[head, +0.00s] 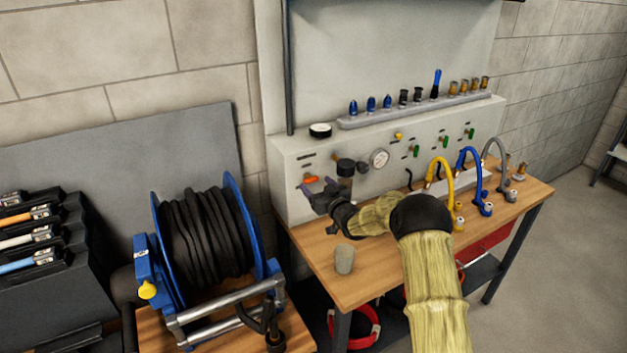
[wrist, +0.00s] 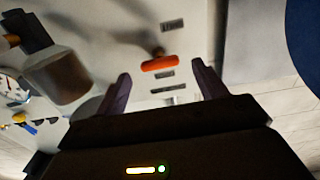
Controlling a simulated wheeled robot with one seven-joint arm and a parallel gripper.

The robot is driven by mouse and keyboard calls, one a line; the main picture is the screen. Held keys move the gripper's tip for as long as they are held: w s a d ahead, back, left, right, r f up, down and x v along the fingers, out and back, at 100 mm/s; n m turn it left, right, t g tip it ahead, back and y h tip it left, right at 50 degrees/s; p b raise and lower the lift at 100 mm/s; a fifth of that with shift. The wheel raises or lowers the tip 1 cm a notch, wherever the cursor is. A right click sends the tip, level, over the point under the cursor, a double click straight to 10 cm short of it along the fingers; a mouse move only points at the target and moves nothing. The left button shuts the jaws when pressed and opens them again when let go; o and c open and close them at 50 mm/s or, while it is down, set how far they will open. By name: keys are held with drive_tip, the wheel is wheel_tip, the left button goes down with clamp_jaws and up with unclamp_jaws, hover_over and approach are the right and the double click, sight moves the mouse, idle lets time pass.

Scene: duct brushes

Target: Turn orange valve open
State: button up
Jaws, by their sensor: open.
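The orange valve (head: 311,180) is a small handle low on the left of the grey panel's front face. In the wrist view the orange valve (wrist: 160,63) lies roughly level in the picture, between and beyond my fingertips. My gripper (head: 318,190) is just in front of the panel in the head view, close to the valve. In the wrist view my gripper (wrist: 160,80) has its two purple fingers spread apart with nothing between them. I see no contact with the valve. Part of the panel near the valve is hidden by my arm in the head view.
A gauge (head: 380,158) and several green valves sit right on the panel (head: 290,150). Yellow (head: 440,170) and blue hoses arch over the wooden bench (head: 385,270). A grey cup (head: 345,259) stands on the bench below my gripper. A black hose reel (head: 205,240) is at left.

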sight(310, 178)
drive_tip(key=shift+x, duration=1.45)
drive_tip(key=shift+c, duration=0.4)
drive_tip(key=c, duration=0.9)
